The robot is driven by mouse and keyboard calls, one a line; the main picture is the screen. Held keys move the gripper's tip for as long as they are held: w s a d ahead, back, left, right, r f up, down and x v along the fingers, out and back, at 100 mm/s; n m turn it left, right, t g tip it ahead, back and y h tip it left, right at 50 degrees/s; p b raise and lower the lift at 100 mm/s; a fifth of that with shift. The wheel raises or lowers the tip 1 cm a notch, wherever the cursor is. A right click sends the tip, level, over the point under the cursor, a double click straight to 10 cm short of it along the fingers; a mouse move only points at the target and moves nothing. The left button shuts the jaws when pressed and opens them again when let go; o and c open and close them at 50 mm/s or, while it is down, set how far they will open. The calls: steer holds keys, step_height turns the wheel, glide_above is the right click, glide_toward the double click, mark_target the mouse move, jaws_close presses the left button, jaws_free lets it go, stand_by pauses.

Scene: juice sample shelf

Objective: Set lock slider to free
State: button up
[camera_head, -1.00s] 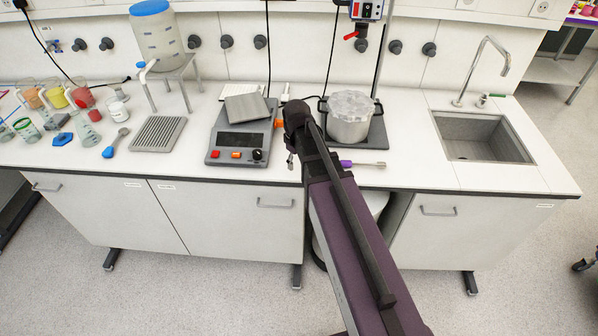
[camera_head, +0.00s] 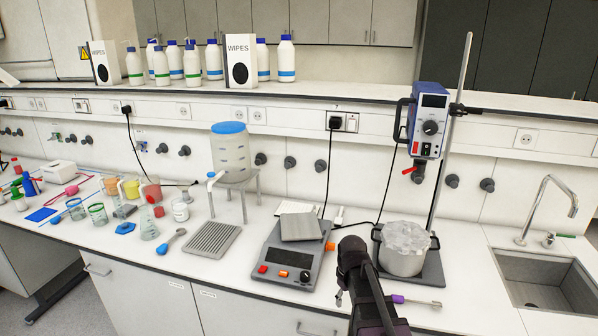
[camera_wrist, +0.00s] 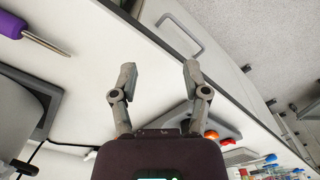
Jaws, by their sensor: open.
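A grey balance-like device (camera_head: 290,262) stands on the bench with a dark display, red and orange buttons and a black knob. A small orange part (camera_head: 330,246) sticks out at its right side; it may be the lock slider, but its setting cannot be read. My gripper (camera_wrist: 160,78) is open and empty in the wrist view, its two grey fingers apart above the white bench top. In the head view my arm hides most of it, just right of the device. Part of the device (camera_wrist: 180,114) shows beyond the right finger; the orange side part is not clear there.
A metal pot (camera_head: 403,254) stands on a dark stand base right of my arm, under a blue stirrer (camera_head: 427,120). A purple-handled tool (camera_head: 415,302) lies in front; it also shows in the wrist view (camera_wrist: 22,24). A ribbed grey plate (camera_head: 212,240) lies left of the device.

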steer(key=s+m, duration=0.5)
steer(key=s, duration=0.5)
steer(key=shift+s, duration=0.1)
steer(key=shift+c, duration=0.2)
steer(key=c, duration=0.7)
jaws_close()
steer(key=w+r+n+t+y, duration=0.1)
steer(key=w+n, duration=0.3)
steer(key=w, duration=0.4)
steer(key=w+r+n+t+p, duration=0.1)
steer(key=w+r+n+t, duration=0.1)
steer(key=w, duration=0.7)
steer(key=w+r+n+t+y+p, duration=0.1)
steer(key=w+r+n+t, duration=0.1)
steer(key=w+n+t, duration=0.2)
steer(key=w+n, duration=0.3)
steer(key=w, duration=0.2)
steer(key=shift+d+r+y, duration=0.3)
steer(key=shift+r, duration=0.05)
